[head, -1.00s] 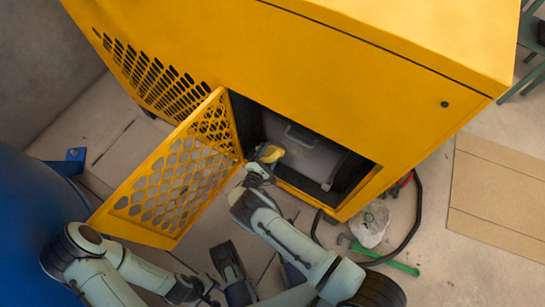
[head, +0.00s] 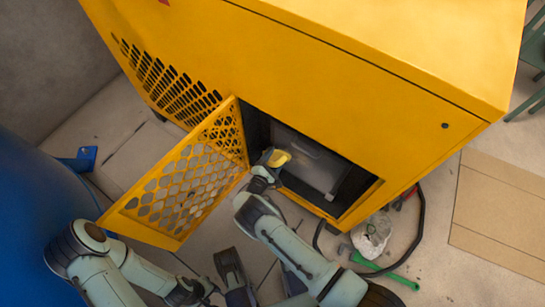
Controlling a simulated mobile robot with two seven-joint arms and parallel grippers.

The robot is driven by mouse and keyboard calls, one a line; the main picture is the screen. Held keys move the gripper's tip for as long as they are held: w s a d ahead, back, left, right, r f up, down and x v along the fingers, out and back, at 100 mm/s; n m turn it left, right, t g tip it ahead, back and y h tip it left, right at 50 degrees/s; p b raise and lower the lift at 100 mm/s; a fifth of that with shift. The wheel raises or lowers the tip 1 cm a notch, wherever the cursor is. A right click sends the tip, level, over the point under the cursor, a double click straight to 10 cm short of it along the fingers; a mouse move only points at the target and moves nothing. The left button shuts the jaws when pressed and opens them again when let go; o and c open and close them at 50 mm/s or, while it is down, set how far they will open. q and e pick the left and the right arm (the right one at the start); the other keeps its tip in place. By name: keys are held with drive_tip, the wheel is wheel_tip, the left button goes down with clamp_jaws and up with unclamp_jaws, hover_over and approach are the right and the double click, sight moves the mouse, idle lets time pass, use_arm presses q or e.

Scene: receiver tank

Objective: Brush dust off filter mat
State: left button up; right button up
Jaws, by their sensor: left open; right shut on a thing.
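The grey filter mat (head: 308,160) sits inside the dark opening of the yellow cabinet (head: 300,75). My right gripper (head: 270,163) is at the left part of the opening, shut on a brush with a yellow part (head: 279,158). The brush is in front of the mat's left side; I cannot tell whether it touches the mat. The bristles are hidden or too small to make out. My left gripper (head: 205,292) is low in the picture, open and empty, apart from the cabinet.
The perforated yellow door (head: 185,180) stands open left of the opening. A blue tank (head: 45,190) is at the left. A black hose (head: 418,225), a clear bag (head: 371,235) and a green tool (head: 392,275) lie on the floor right. Cardboard (head: 500,215) lies further right.

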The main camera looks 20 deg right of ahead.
drive_tip(key=shift+s+d+r+p, duration=0.1)
drive_tip(key=shift+s+d+p, duration=0.75)
drive_tip(key=shift+s, duration=0.3)
drive_tip(key=shift+s+d+p, duration=0.7)
drive_tip(key=shift+s+d, duration=0.2)
drive_tip(key=shift+s, duration=0.2)
